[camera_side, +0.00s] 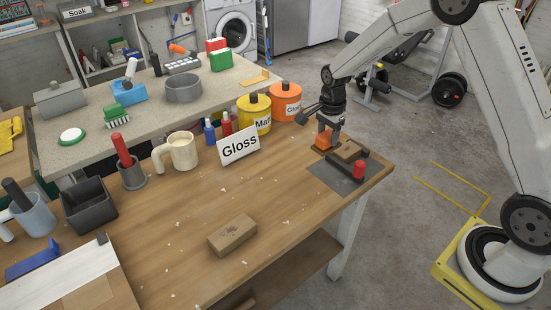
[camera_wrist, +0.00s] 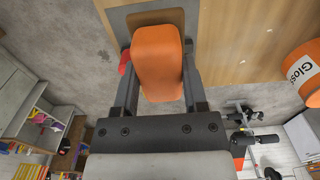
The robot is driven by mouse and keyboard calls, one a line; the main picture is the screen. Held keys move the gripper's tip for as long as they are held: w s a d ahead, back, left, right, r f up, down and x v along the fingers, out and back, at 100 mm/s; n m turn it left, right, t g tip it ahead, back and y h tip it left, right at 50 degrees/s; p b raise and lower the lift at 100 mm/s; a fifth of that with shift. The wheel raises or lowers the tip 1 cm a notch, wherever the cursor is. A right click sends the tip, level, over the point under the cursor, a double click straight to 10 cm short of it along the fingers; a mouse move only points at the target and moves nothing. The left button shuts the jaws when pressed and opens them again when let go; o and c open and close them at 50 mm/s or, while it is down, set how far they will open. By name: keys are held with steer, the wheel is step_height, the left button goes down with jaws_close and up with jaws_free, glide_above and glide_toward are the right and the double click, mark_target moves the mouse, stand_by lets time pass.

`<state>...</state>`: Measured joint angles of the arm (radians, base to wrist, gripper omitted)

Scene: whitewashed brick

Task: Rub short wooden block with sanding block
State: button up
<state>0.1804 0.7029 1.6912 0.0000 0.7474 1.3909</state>
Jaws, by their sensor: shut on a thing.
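My gripper (camera_side: 328,131) points down over the table's right end and is shut on the orange sanding block (camera_side: 322,142). In the wrist view the sanding block (camera_wrist: 158,62) sits between the two fingers of my gripper (camera_wrist: 159,50). I cannot tell whether the two blocks touch.
The dark mat (camera_side: 325,174) lies at the table's right corner, with a red-ended dark tool (camera_side: 358,170) on it. Another wooden block (camera_side: 232,236) lies near the front edge. Orange (camera_side: 286,103) and yellow (camera_side: 254,114) cans and a Gloss sign (camera_side: 240,147) stand left of my gripper.

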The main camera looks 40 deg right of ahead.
steer(key=w+d+f, duration=0.1)
steer(key=w+d, duration=0.1)
steer(key=d, duration=1.6)
steer(key=shift+a+f, duration=0.15)
steer(key=shift+f, duration=1.85)
steer(key=shift+a+f, duration=0.1)
steer(key=shift+f, duration=1.9)
steer(key=shift+a, duration=0.35)
jaws_close()
steer(key=shift+a+f, duration=0.1)
steer(key=shift+a, duration=3.3)
steer(key=d, duration=0.7)
steer(key=shift+d, duration=0.35)
step_height(320, 180, up, 8)
